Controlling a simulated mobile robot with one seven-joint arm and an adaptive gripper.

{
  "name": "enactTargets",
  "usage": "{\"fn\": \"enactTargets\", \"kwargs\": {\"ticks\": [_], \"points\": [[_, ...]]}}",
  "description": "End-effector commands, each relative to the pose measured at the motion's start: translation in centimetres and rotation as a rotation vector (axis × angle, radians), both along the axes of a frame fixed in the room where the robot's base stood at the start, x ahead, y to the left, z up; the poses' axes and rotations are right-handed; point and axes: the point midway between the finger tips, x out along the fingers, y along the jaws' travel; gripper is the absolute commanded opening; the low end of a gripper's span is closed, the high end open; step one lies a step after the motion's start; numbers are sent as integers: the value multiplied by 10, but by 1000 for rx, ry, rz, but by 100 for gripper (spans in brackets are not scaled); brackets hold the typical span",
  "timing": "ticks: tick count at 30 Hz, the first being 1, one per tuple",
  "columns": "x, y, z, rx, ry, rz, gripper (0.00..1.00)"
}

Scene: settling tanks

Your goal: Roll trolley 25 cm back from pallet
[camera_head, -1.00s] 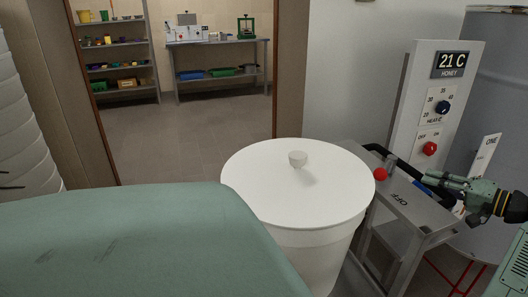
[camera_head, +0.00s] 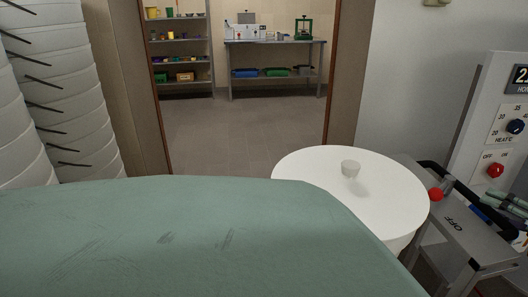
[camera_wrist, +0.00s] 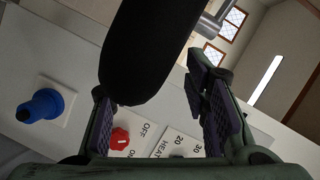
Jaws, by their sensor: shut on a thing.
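The grey metal trolley (camera_head: 456,228) is at the right of the head view. My green gripper (camera_head: 507,204) shows partly at the right edge, by the far end of this bar. In the wrist view its dark-padded fingers (camera_wrist: 160,115) stand either side of a thick black bar (camera_wrist: 150,45), which appears to be the trolley handle, and are shut on it. The trolley's wheels are hidden. I cannot make out a pallet.
A lidded white tub (camera_head: 330,195) stands left of the trolley. A heater control panel (camera_head: 492,135) is behind it. Clear floor (camera_head: 240,135) leads through the doorway to a shelf (camera_head: 180,50) and a bench (camera_head: 275,43).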

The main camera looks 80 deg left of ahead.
Motion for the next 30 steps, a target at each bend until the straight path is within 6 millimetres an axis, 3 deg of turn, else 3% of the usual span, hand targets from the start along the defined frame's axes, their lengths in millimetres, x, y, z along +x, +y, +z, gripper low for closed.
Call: {"fn": "enactTargets", "kwargs": {"ticks": [1,7,16,17,30], "points": [[1,-2,14,22,-14,-4,30],[1,-2,13,22,-13,-5,43],[2,-3,11,21,-10,-5,43],[-2,1,-23,-50,-109,20,51],[0,1,-17,-41,-103,15,81]]}}
